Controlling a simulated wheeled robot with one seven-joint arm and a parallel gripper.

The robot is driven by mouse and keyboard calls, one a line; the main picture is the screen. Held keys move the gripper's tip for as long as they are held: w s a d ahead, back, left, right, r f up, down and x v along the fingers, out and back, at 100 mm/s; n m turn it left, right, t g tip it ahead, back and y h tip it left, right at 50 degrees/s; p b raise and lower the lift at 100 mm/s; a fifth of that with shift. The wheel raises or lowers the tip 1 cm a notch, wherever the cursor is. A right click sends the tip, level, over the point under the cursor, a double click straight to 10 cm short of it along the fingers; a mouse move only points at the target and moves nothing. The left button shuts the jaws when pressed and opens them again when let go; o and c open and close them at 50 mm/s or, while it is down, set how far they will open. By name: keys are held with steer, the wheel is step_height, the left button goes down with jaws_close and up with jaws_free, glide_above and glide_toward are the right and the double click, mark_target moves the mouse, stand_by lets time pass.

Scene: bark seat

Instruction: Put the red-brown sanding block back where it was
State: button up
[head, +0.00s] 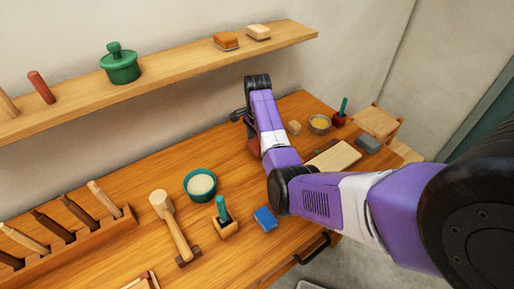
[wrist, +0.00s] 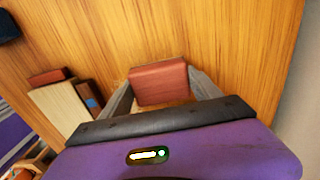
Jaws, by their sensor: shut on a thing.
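In the wrist view the red-brown sanding block (wrist: 158,82) sits between the two grey fingers of my gripper (wrist: 161,92). The gripper is shut on it. Wood grain of the bench top shows beyond and around the block; I cannot tell whether the block touches the wood. In the head view my arm reaches over the bench towards the wall and hides most of my gripper. A small red patch shows at the left of the arm, low over the bench; I cannot tell for sure whether it is the block.
The bench (head: 120,190) carries a teal bowl (head: 200,186), mallet (head: 172,222), blue block (head: 265,219), pale board (head: 336,157), grey block (head: 368,145) and small dish (head: 319,124). A wall shelf (head: 180,72) above holds a green pot (head: 120,66) and two brushes (head: 226,42).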

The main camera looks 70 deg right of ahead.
mark_target(257, 144)
steer(key=shift+f, duration=1.1)
steer(key=o, duration=1.4)
steer(key=shift+f, duration=0.15)
steer(key=shift+o, duration=0.2)
step_height(257, 144, up, 11)
steer(key=shift+r, duration=0.15)
steer(key=shift+r+p, duration=0.4)
steer(key=shift+r, duration=0.15)
steer(key=shift+s+f, duration=0.1)
steer(key=shift+s, duration=0.05)
